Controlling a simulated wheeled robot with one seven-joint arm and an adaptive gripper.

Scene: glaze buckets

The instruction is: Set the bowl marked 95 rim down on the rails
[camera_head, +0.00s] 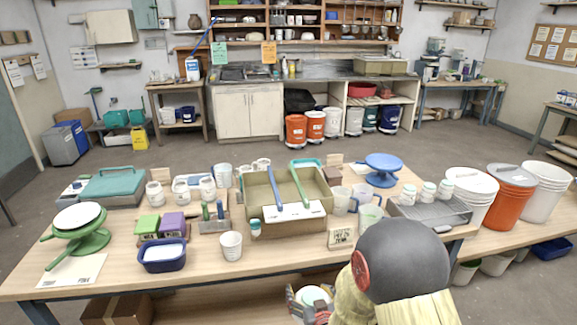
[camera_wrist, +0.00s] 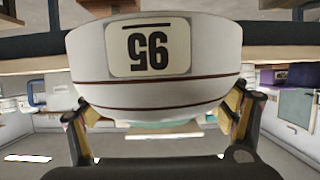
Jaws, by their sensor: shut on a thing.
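The bowl marked 95 (camera_wrist: 205,62) is white with thin brown bands and a pale number label. My gripper (camera_wrist: 160,118) is shut on it, with one finger at each side of its narrower end. In the wrist view the wide end is at the top, the number reads upside down and a greenish patch shows beneath. In the head view the bowl (camera_head: 313,294) shows as a small pale round shape at the bottom, by the table's front edge, partly hidden by my arm. I cannot tell for sure which things are the rails.
A tan tub (camera_head: 258,222) with blue and green bars and a white card stands mid-table. A wire rack tray (camera_head: 458,212) with jars is on the right.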

